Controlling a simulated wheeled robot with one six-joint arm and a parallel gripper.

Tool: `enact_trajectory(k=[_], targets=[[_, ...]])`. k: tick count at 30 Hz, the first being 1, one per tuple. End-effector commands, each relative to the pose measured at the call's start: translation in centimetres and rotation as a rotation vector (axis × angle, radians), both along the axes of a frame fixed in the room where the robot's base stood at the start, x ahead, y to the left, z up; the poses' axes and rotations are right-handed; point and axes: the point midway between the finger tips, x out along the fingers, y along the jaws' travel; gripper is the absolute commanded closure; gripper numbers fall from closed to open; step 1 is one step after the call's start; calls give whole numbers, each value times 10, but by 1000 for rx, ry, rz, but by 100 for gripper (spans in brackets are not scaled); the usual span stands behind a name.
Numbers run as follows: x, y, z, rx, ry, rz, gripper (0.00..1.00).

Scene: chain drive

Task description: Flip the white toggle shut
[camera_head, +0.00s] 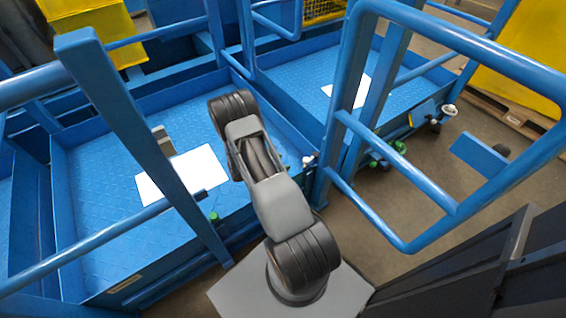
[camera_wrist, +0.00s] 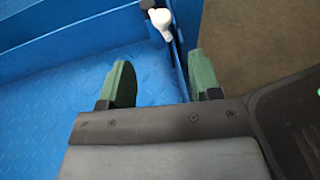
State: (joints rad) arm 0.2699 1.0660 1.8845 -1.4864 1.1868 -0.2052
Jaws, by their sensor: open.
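The white toggle (camera_wrist: 160,22) shows in the wrist view at the top, on the edge of a blue platform. A small white part (camera_head: 308,160) at the platform's right corner in the head view looks like the same toggle. My gripper (camera_wrist: 158,82) has its two green fingers spread apart with nothing between them. The toggle lies beyond the fingertips, roughly in line with the gap, and appears apart from them. In the head view my arm hides the gripper's fingers. Whether the toggle is flipped open or shut is hard to tell.
Blue posts and rails (camera_head: 130,125) cross in front of the platforms. A white sheet (camera_head: 182,175) lies on the left blue platform. Another white part (camera_head: 448,110) sits at the right platform's corner. Yellow bins (camera_head: 95,35) stand behind. Brown floor (camera_head: 385,235) is open at right.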

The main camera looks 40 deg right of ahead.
Motion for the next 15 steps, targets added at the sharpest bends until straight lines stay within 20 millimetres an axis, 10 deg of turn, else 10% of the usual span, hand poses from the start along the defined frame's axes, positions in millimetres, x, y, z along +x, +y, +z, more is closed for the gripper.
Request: enact_trajectory(k=[9,15], targets=[[3,-19,7,-13,-55,-55,58],[21,-44,27,-78,-644,-515,78]])
